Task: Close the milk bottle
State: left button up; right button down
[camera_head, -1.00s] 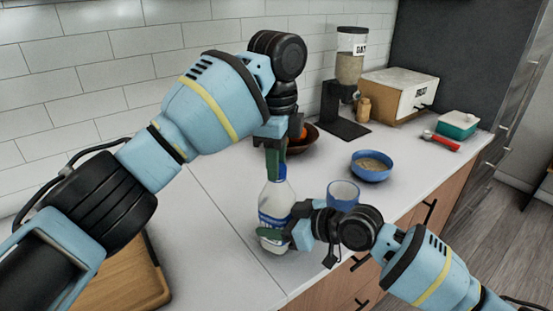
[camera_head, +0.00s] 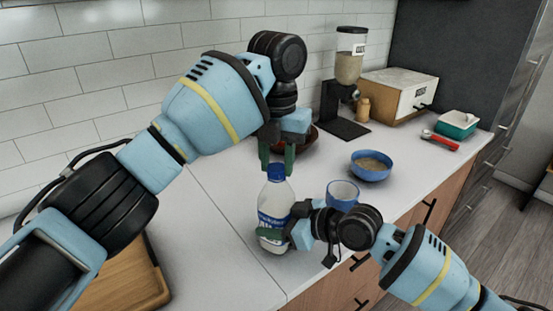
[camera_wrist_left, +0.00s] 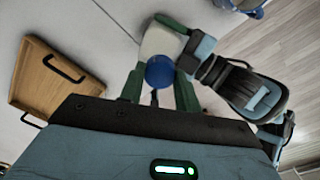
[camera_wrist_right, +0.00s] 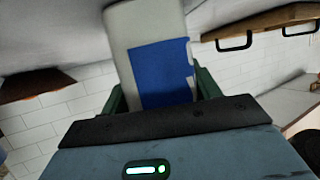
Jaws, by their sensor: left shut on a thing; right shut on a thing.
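The milk bottle (camera_head: 272,215), white with a blue label, stands upright on the counter near its front edge. Its blue cap (camera_head: 276,172) sits on top of the neck; it also shows in the left wrist view (camera_wrist_left: 159,72). My left gripper (camera_head: 276,172) points down from above, with its green fingers on either side of the cap, shut on it. My right gripper (camera_head: 288,232) is shut on the bottle's body from the right, low down. The bottle also fills the middle of the right wrist view (camera_wrist_right: 150,30). Whether the cap is fully tight cannot be seen.
A blue-rimmed cup (camera_head: 342,194) stands close right of the bottle, behind my right gripper. A blue bowl (camera_head: 371,167) is farther right. A wooden tray (camera_head: 125,275) lies at the left. A brown bowl (camera_head: 308,141) stands behind my left gripper.

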pick_arm(q)
jog(key=m, duration=0.3)
jog(key=shift+m, duration=0.4)
jog(key=o, duration=0.9)
jog(key=shift+r, duration=2.25)
jog(key=shift+c, duration=0.2)
